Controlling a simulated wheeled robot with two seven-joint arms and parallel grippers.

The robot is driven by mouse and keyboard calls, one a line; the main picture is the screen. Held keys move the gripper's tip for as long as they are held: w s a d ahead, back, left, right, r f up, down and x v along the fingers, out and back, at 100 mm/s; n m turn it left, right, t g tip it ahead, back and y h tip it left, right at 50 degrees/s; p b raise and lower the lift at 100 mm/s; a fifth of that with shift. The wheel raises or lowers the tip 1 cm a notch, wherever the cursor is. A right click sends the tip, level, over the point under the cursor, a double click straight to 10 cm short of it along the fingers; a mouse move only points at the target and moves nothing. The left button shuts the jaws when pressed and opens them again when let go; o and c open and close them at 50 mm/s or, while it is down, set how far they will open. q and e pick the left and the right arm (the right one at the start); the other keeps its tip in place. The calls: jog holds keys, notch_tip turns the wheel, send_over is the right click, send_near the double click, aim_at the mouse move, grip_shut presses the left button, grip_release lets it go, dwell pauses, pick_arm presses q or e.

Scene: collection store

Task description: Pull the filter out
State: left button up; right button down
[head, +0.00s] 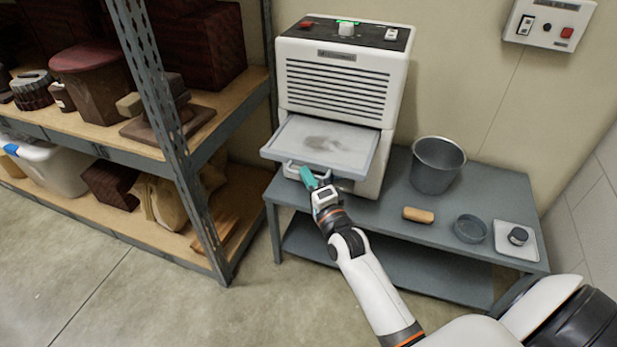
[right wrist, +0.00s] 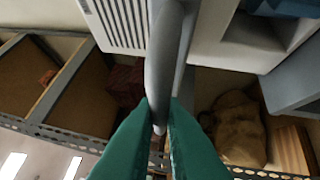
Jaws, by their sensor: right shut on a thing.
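The filter (head: 285,141) is a flat, grey-framed panel with a dark dusty patch in its middle. It sticks out level from the front of the white dehumidifier (head: 337,87), below the louvred grille. A pale handle (head: 290,168) shows at its front edge. My right gripper (head: 308,178) has teal fingers and is shut on the handle. In the right wrist view the grey handle bar (right wrist: 163,60) passes between the closed fingers (right wrist: 160,118). The inner end of the filter is hidden in the machine. My left gripper is not in view.
The dehumidifier stands on a grey bench (head: 385,215). To its right are a grey bucket (head: 437,165), a wood-backed brush (head: 418,215), a round dish (head: 470,229) and a white tray (head: 528,248). A loaded shelf rack (head: 165,100) stands left. The floor in front is clear.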

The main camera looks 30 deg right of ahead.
jog(key=c, duration=1.5)
grip_release()
